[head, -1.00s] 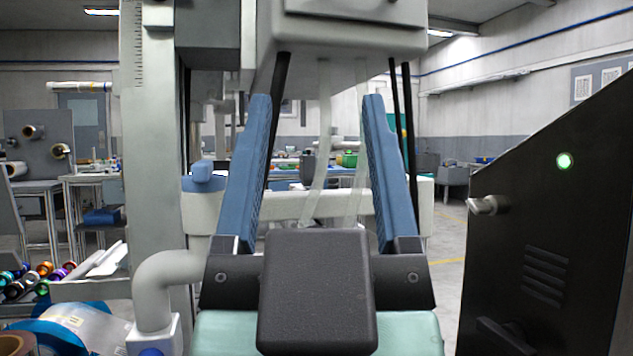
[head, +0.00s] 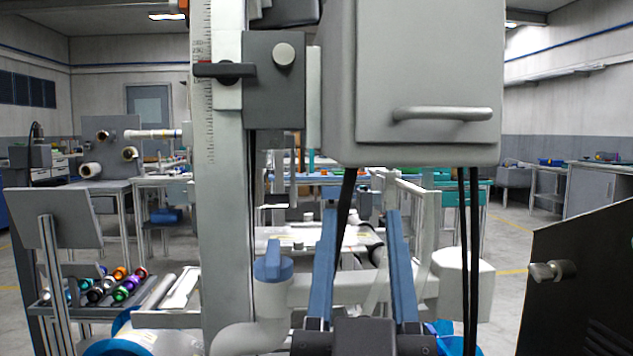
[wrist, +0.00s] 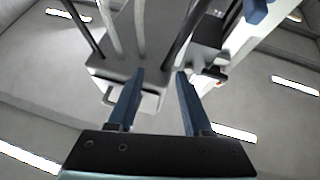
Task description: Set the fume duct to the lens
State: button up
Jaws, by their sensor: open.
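A pale pipe with an elbow (head: 250,335) and a blue knob (head: 272,264) stands at the lower middle of the head view; it looks like the fume duct. Its horizontal run passes behind my gripper (head: 362,213) to a pale cylinder (head: 463,285) on the right. A grey housing (head: 425,60) with a bar handle hangs above my gripper; I cannot make out a lens on it. My gripper is open and empty, with blue fingers pointing up. In the wrist view my gripper (wrist: 160,73) is below the housing's underside (wrist: 122,66).
A scaled column (head: 225,190) with a clamp (head: 275,80) rises left of the housing. A dark panel with a knob (head: 585,275) stands at the right. Coloured reels (head: 115,285) lie at the lower left.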

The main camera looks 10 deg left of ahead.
notch_tip(320, 180, up, 2)
jog(key=w+a+g+p, duration=0.2)
jog(key=w+p, duration=0.1)
jog(key=p, duration=0.5)
jog(key=n+g+y+p, duration=0.2)
jog(key=g+p, duration=0.8)
jog(key=p, duration=2.7)
send_near(273, 250)
jog(key=shift+t, duration=0.3)
jog(key=x, duration=0.4)
jog(key=p+x, duration=0.1)
jog(key=x, duration=0.3)
jog(key=shift+w+a+f, duration=0.1)
jog(key=shift+w+f, duration=0.1)
jog(key=shift+f, duration=0.15)
grip_shut()
